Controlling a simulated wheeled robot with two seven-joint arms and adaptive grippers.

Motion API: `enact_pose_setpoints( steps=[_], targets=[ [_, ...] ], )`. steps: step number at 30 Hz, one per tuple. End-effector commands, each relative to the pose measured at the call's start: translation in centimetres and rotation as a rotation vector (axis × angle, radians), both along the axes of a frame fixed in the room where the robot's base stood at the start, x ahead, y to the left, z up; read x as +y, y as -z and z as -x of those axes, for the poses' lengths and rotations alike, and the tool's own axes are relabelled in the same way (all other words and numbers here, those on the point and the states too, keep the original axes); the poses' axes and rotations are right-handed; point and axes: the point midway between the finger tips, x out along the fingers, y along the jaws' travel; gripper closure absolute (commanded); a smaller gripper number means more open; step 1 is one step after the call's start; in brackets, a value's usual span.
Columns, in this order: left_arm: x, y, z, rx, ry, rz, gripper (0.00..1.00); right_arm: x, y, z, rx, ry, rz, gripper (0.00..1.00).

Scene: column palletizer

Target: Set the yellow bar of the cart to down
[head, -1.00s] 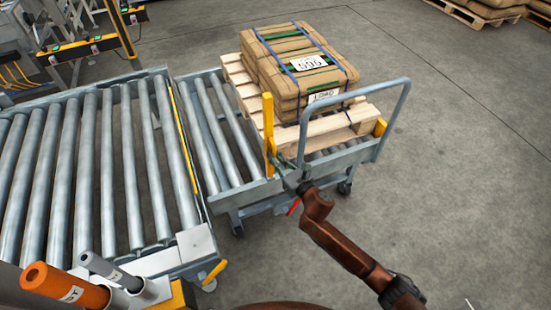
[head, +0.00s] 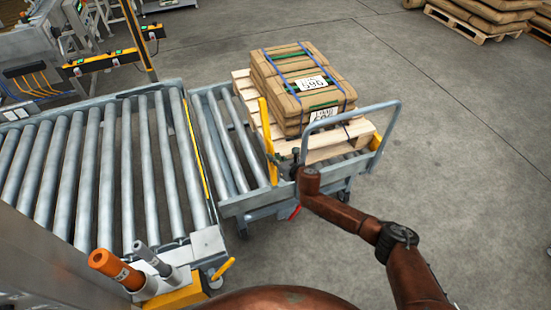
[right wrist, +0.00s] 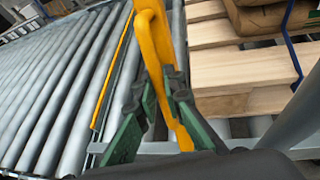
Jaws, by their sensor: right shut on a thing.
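The yellow bar (head: 268,140) stands nearly upright, leaning slightly left, at the near left end of the cart (head: 245,203). In the right wrist view the yellow bar (right wrist: 153,40) runs down between the green fingers. My right gripper (right wrist: 160,88) is shut on the bar. In the head view my right gripper (head: 285,163) is at the bar's lower part, partly hidden by my arm. My left gripper is not in view.
A wooden pallet (head: 332,150) with strapped brown sacks (head: 300,80) rests on the cart's rollers. The cart's grey handle (head: 352,111) rises beside my right gripper. A roller conveyor (head: 125,165) adjoins on the left.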

Motion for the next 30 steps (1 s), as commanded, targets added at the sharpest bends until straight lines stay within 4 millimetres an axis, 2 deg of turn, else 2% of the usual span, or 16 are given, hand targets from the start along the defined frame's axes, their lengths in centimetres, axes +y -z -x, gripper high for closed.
enact_pose_setpoints(
  steps=[1, 12, 30],
  targets=[
    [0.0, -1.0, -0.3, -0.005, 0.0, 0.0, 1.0, 0.0, -1.0, -0.7, 0.011, 0.002, 0.012, 1.0],
    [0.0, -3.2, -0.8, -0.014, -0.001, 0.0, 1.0, 0.7, -0.3, -2.6, 0.122, 0.002, 0.044, 1.0],
    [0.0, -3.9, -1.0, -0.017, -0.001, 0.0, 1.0, 0.9, 0.4, -3.4, 0.18, 0.004, 0.059, 1.0]
  ],
)
